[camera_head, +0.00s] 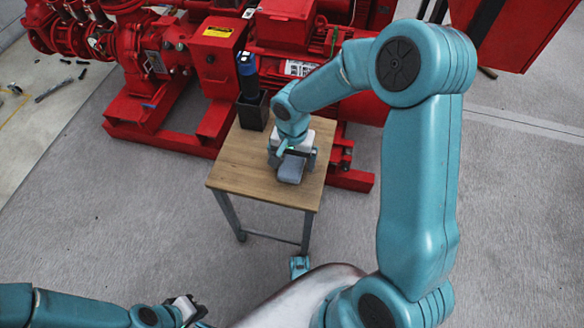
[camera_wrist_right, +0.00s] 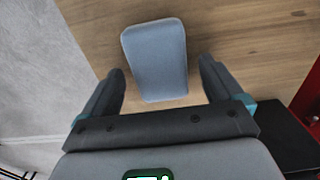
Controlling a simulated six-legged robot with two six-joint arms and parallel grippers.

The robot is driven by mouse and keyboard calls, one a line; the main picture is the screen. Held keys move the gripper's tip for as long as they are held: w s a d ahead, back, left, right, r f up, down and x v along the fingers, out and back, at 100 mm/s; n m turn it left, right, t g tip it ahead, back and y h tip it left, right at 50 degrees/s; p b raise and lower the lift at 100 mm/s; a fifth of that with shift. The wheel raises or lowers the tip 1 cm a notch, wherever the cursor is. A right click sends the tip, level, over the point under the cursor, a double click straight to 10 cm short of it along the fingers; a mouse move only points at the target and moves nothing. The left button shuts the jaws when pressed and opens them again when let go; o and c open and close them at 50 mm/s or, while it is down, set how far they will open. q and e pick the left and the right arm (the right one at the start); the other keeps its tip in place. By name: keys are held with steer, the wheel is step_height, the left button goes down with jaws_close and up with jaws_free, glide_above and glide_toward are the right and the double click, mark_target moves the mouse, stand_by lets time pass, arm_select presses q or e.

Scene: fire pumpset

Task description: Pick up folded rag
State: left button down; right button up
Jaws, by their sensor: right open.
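The folded rag (camera_head: 290,170) is a grey-blue rounded block lying flat on the small wooden table (camera_head: 240,168). In the right wrist view the rag (camera_wrist_right: 156,58) lies on the wood, ahead of my right gripper (camera_wrist_right: 160,88) and between the lines of its two fingers. The right gripper (camera_head: 293,158) is open and empty, over the table at the rag. In the head view it hides part of the rag's far end. My left gripper (camera_head: 190,308) is at the bottom left, away from the table; its jaws are too small to read.
A dark square holder (camera_head: 252,110) with a blue-and-black tool (camera_head: 247,72) stands at the table's back left corner. A red pumpset (camera_head: 215,60) stands close behind the table. Several loose tools (camera_head: 53,90) lie on the floor at far left. Grey floor is clear left of the table.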

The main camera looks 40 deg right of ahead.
mark_target(293, 162)
steer(key=shift+r, duration=0.1)
steer(key=shift+c, duration=0.3)
steer(key=c, duration=1.1)
step_height(293, 162, up, 20)
steer(key=p, duration=0.6)
